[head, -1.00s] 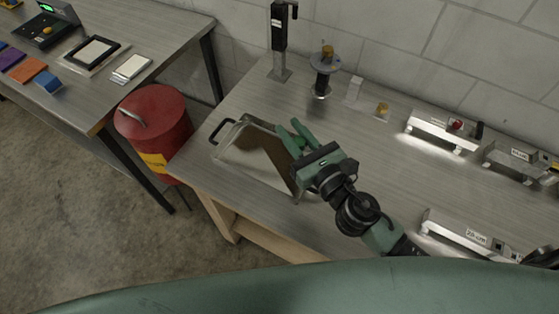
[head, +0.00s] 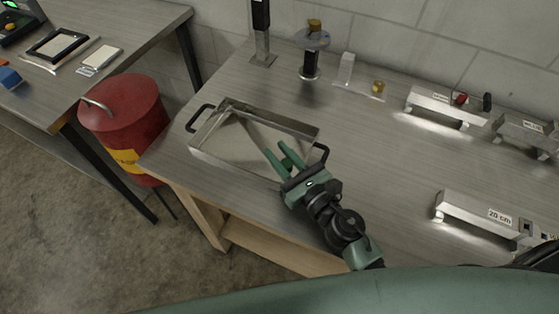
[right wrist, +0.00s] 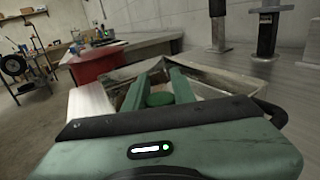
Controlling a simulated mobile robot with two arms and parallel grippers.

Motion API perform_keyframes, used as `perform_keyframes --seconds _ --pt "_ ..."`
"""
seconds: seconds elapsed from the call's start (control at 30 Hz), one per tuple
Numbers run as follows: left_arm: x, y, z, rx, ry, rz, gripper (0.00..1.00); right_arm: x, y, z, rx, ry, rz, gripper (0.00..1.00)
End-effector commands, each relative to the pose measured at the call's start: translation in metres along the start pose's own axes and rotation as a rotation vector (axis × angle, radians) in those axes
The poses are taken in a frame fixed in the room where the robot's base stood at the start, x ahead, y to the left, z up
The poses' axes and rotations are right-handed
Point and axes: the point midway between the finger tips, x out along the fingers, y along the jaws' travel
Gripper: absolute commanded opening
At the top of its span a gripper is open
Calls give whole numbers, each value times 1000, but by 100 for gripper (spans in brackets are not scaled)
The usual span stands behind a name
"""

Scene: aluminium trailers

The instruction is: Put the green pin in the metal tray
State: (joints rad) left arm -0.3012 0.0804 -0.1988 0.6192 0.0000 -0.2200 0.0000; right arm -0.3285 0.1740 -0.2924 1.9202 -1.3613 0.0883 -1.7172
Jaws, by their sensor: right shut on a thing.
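The metal tray (head: 225,142) is a shallow rectangular tray with a black handle at each end, on the bench's left part. It also shows beyond the fingers in the right wrist view (right wrist: 205,78). My right gripper (head: 276,147) reaches over the tray's front right part with its green fingers. It is shut on the green pin (right wrist: 160,99), whose round green end shows between the fingers in the right wrist view. The fingers hide much of the pin in the head view. My left gripper is not in view.
A red bin (head: 125,115) stands on the floor left of the bench. A post (head: 261,35), a round-flanged stand (head: 311,55) and a small white block (head: 346,68) stand behind the tray. Metal fixtures (head: 445,105) line the right side. The bench middle is clear.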

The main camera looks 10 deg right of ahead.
Motion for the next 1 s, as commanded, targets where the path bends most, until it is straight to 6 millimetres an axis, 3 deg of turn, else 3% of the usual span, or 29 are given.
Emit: perform_keyframes --seconds 0.03,0.47,0.5,0.57,1.0 --pt "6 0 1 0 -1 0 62 0 0 -7 2 -1 -2 0" --pt "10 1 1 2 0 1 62 0 0 -10 -1 -2 0 0" --pt "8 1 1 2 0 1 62 0 0 -9 -1 -2 0 34" --pt "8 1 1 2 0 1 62 0 0 -8 -1 -2 0 47" --pt "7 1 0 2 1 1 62 -5 0 -7 -1 0 0 47"
